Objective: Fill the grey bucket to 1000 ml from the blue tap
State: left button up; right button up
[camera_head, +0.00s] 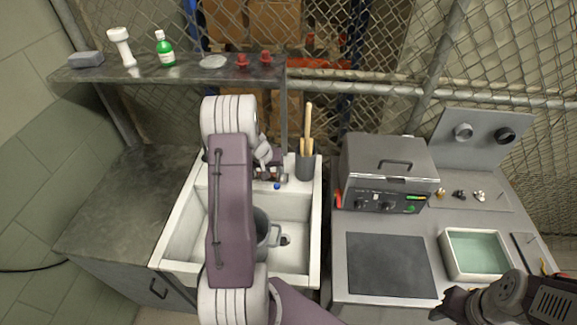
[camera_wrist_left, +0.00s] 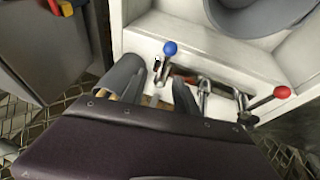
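The grey bucket (camera_head: 262,228) stands in the white sink, partly hidden by my left arm; its rim also shows at the top of the left wrist view (camera_wrist_left: 262,22). Its water level cannot be seen. The blue tap knob (camera_head: 277,186) is at the sink's back edge, and also shows in the left wrist view (camera_wrist_left: 170,48). My left gripper (camera_head: 268,170) is at the taps; in the wrist view its grey fingers (camera_wrist_left: 161,80) are apart, on either side of the blue tap's stem. My right gripper (camera_head: 452,303) is at the lower right, away from the sink; its finger opening is unclear.
A red tap knob (camera_wrist_left: 282,92) is beside the blue one. A grey holder with wooden-handled tools (camera_head: 304,166) stands right of the taps. A shelf (camera_head: 190,69) with small items runs behind. A metal heating unit (camera_head: 388,170) and a tray (camera_head: 445,250) occupy the right bench.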

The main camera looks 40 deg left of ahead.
aim_at(278, 178)
pick_arm(q)
jog(key=x, duration=0.2)
jog(key=p+x, duration=0.1)
jog(key=x, duration=0.2)
jog(key=a+x, duration=0.1)
jog(key=x, duration=0.1)
jog(key=shift+s+f+p, duration=0.15)
jog(key=shift+f+p, duration=0.15)
jog(key=shift+f, duration=0.15)
jog(key=shift+a+f, duration=0.1)
jog(key=shift+f, duration=0.35)
jog(key=shift+w, duration=0.2)
pick_arm(e)
jog(key=shift+s+a+r, duration=0.1)
jog(key=shift+a+r, duration=0.05)
jog(key=shift+r, duration=0.35)
jog(key=shift+s+a+r, duration=0.1)
jog(key=shift+r, duration=0.4)
jog(key=shift+d, duration=0.1)
pick_arm(q)
grip_shut()
